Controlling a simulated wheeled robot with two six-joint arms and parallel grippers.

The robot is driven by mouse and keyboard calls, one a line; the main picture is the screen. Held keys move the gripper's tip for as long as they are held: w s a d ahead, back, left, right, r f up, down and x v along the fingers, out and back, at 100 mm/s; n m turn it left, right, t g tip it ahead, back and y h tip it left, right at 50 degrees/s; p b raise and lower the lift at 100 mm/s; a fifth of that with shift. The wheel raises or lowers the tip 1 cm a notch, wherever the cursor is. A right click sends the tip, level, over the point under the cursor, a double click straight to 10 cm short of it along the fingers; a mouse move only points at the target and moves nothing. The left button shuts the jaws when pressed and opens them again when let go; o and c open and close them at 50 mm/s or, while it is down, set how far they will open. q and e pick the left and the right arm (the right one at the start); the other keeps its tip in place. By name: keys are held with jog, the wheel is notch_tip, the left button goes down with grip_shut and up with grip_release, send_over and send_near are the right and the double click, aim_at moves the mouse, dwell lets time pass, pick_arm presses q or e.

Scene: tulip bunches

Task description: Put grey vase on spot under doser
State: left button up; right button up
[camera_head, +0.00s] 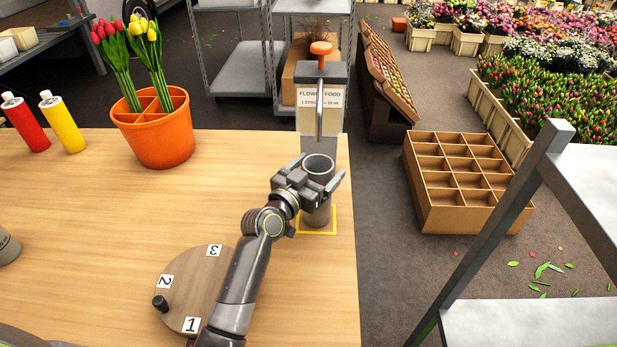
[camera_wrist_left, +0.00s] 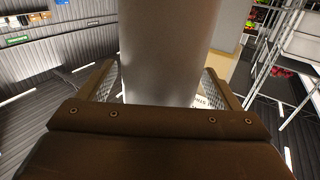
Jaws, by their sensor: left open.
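The grey vase (camera_head: 318,166) stands upright at the right edge of the table, below the spout of the doser (camera_head: 321,95). Its base is at the yellow square outline (camera_head: 318,234) that marks the spot, and it looks to be inside it. My left gripper (camera_head: 317,176) is open, with one finger on either side of the vase. In the left wrist view the vase (camera_wrist_left: 165,50) rises between the two fingers, with the palm close in front. My left wrist hides part of the vase's lower side. My right gripper is not in view.
An orange pot (camera_head: 155,140) with red and yellow tulips stands at the back, beside a red bottle (camera_head: 26,124) and a yellow bottle (camera_head: 63,124). A round numbered board (camera_head: 200,285) lies under my left arm. The table's left middle is clear.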

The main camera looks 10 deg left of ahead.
pick_arm(q)
jog(key=shift+s+a, duration=0.1)
jog(key=shift+s, duration=0.15)
jog(key=b+v, duration=0.2)
jog(key=v, duration=0.9)
jog(key=shift+s, duration=0.25)
jog(key=shift+r, duration=0.2)
